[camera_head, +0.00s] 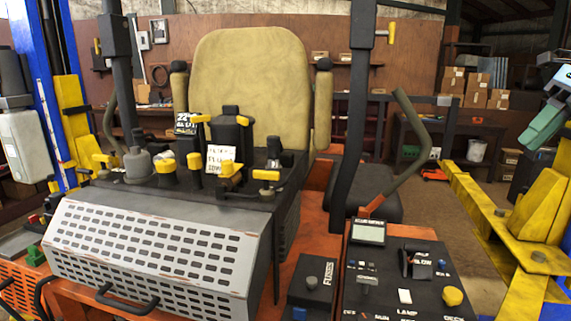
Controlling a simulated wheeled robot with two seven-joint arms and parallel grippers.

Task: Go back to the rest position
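My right gripper (545,122) shows only in part at the right edge, as a green and grey piece. It hangs in the air beside the yellow lift arm, apart from the mower's controls. The frame cuts it off, so I cannot tell whether its fingers are open or shut, and I see nothing held in it.
The orange mower fills the middle, with a tan seat (250,85), a grey perforated cover (150,255) and a control panel (400,285). A black post (355,120) rises beside the seat. Yellow lift arms (500,225) stand at right, a blue lift column (45,90) at left.

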